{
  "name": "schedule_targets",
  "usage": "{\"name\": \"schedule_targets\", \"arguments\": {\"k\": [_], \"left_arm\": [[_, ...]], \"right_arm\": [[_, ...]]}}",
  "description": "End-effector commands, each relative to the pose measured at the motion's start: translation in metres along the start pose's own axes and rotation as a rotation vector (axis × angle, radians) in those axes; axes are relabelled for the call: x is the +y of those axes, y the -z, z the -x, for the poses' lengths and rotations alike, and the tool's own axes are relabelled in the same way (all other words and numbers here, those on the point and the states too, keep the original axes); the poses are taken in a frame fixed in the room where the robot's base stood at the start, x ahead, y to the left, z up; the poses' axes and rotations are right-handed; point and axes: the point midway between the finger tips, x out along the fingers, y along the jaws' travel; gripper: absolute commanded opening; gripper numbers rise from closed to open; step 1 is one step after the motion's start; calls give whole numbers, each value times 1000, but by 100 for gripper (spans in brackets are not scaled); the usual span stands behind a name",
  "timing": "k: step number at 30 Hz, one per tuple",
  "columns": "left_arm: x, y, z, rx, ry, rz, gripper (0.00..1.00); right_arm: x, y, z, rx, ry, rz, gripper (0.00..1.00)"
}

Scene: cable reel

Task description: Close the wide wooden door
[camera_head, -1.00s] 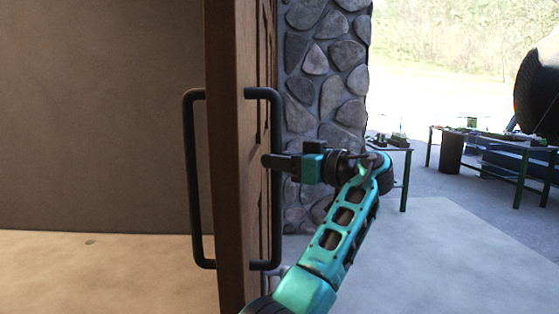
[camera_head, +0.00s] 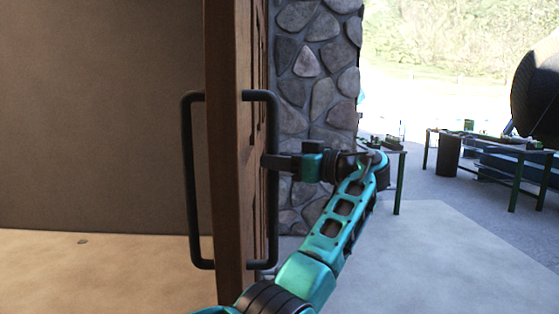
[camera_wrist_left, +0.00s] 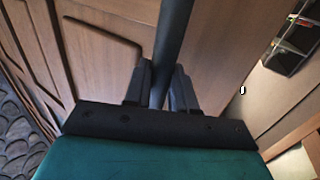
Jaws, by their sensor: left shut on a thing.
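The wooden door (camera_head: 226,170) stands edge-on to me in the head view, a brown panelled slab with a dark bar handle on each face. The handle on its right face (camera_head: 274,215) is a tall black bar, and the other handle (camera_head: 187,180) is on the left face. My left gripper (camera_head: 270,161) comes to the right-face handle from the right and is shut on its bar. In the left wrist view the bar (camera_wrist_left: 172,45) runs between the two fingers (camera_wrist_left: 160,85), with the door panels (camera_wrist_left: 100,55) behind it. My right gripper is not in view.
A stone pillar (camera_head: 318,75) stands just behind the door on the right. Tables (camera_head: 490,155) with small items and a large dark reel (camera_head: 537,85) stand farther right. Left of the door are a plain brown wall (camera_head: 95,110) and bare floor (camera_head: 95,270).

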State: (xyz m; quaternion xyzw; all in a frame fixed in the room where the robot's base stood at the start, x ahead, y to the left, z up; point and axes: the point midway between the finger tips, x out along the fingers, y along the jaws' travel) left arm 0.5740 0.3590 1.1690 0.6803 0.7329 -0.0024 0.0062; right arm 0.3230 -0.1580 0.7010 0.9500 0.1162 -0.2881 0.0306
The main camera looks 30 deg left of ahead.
Motion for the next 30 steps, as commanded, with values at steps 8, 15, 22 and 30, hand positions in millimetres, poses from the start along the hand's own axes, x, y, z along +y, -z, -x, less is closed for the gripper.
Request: {"name": "schedule_targets", "arguments": {"k": [8, 15, 22, 30], "left_arm": [[8, 6, 10, 12, -48, 6, 0], [8, 5, 10, 12, -48, 6, 0], [9, 4, 10, 12, -49, 3, 45], [8, 2, 10, 11, -47, 0, 48]], "right_arm": [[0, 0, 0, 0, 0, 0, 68], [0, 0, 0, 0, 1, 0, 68], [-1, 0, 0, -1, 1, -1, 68], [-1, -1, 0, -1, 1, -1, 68]]}}
